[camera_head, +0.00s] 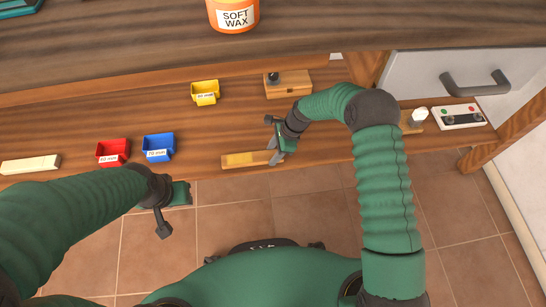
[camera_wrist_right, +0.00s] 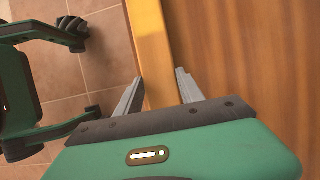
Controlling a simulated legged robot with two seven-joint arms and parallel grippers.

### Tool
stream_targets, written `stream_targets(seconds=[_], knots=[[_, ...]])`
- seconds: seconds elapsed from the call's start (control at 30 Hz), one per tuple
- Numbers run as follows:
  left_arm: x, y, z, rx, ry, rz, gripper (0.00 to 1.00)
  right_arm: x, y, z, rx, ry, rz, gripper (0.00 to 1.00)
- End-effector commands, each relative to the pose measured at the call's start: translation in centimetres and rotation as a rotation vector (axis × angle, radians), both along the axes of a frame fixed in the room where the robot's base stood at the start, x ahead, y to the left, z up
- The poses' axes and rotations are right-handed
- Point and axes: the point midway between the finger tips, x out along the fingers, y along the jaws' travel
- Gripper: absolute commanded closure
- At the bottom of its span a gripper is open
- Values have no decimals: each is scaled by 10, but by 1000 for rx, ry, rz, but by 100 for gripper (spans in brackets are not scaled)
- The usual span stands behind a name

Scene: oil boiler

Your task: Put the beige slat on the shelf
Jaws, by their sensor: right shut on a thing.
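A golden-tan slat (camera_head: 246,159) lies along the front edge of the lower wooden shelf. My right gripper (camera_head: 278,148) is shut on the slat's right end. In the right wrist view the slat (camera_wrist_right: 150,50) runs between the two grey fingers of my right gripper (camera_wrist_right: 157,92). A paler cream-beige slat (camera_head: 30,165) lies apart on the shelf at the far left. My left gripper (camera_head: 172,208) is over the tiled floor in front of the shelf, with nothing seen in it. Its finger opening is not clear.
The lower shelf (camera_head: 325,150) also holds a red bin (camera_head: 113,151), a blue bin (camera_head: 158,147), a yellow bin (camera_head: 205,92), a wooden block (camera_head: 289,86) and a control box (camera_head: 458,117). An upper board (camera_head: 130,45) bears a wax tub (camera_head: 233,14). Bare shelf lies behind the held slat.

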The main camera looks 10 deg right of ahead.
Motion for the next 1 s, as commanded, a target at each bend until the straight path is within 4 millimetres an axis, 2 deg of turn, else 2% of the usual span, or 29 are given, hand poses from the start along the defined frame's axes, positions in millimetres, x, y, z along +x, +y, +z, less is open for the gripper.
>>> stream_targets(seconds=[0.03, 0.33, 0.37, 0.5, 0.83, 1.0], knots=[[0, 0, -11, 0, 1, 0, 64, 1, 0, -12, 1, -2, -1, 100], [0, 0, -7, 0, 0, 0, 64, 0, 0, -10, 0, -2, -1, 100], [0, 0, -7, 0, 0, 0, 64, 0, 0, -11, 0, -2, -1, 54], [0, 0, -6, 0, 0, 0, 64, 0, 0, -10, 0, -3, -1, 36], [0, 0, -6, 0, 0, 0, 64, 0, 0, -9, 0, -3, -1, 33], [0, 0, 9, 0, 0, 0, 64, 1, -7, 13, -1, -3, -1, 33]])
